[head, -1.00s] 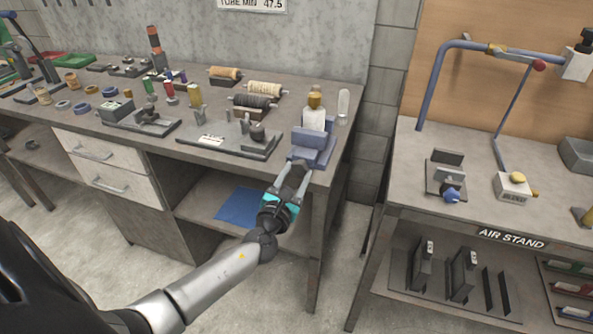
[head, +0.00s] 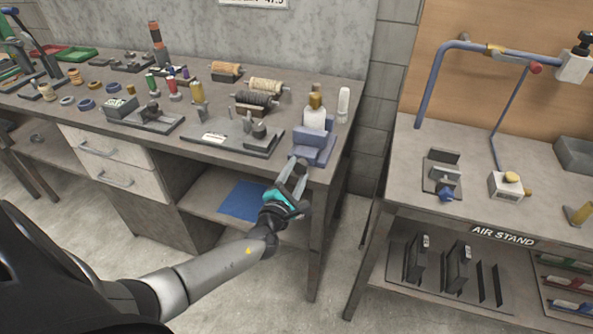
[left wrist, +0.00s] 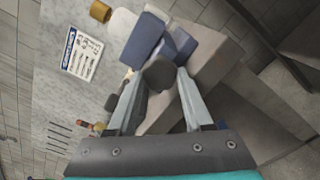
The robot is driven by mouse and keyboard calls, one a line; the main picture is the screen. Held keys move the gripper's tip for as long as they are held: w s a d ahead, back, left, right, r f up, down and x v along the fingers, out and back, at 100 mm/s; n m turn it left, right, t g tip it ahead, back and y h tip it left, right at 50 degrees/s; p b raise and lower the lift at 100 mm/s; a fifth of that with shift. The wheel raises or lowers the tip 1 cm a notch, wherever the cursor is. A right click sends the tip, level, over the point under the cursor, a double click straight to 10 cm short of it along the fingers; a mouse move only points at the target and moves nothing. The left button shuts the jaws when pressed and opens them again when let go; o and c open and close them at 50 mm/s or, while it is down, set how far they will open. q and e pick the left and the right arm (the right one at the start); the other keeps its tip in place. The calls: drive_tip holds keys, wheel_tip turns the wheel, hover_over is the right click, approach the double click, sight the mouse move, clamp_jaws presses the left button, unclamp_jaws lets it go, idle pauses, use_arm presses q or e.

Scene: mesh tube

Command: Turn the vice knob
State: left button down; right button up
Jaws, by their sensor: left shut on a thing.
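The blue vice (head: 314,146) sits at the right front corner of the left workbench. It also shows in the left wrist view (left wrist: 177,44). Its dark round knob (left wrist: 159,73) faces my left gripper (left wrist: 160,90), whose two fingers are shut on it, one on each side. In the head view the left gripper (head: 298,172) reaches up to the front of the vice, and its fingertips hide most of the knob. A white bottle-like piece with a gold cap (head: 314,112) stands upright at the vice. My right gripper is not in view.
A white cylinder (head: 343,105) stands beside the vice. A dark fixture plate (head: 229,140), spools and small parts cover the left workbench (head: 205,157). The air stand bench (head: 400,160) stands to the right, across a floor gap. A blue mat (head: 243,200) lies on the lower shelf.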

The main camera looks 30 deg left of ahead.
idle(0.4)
use_arm(q)
drive_tip(key=shift+c, duration=1.5)
unclamp_jaws()
drive_tip(key=shift+s, duration=0.1)
drive_tip(key=shift+f, duration=0.1)
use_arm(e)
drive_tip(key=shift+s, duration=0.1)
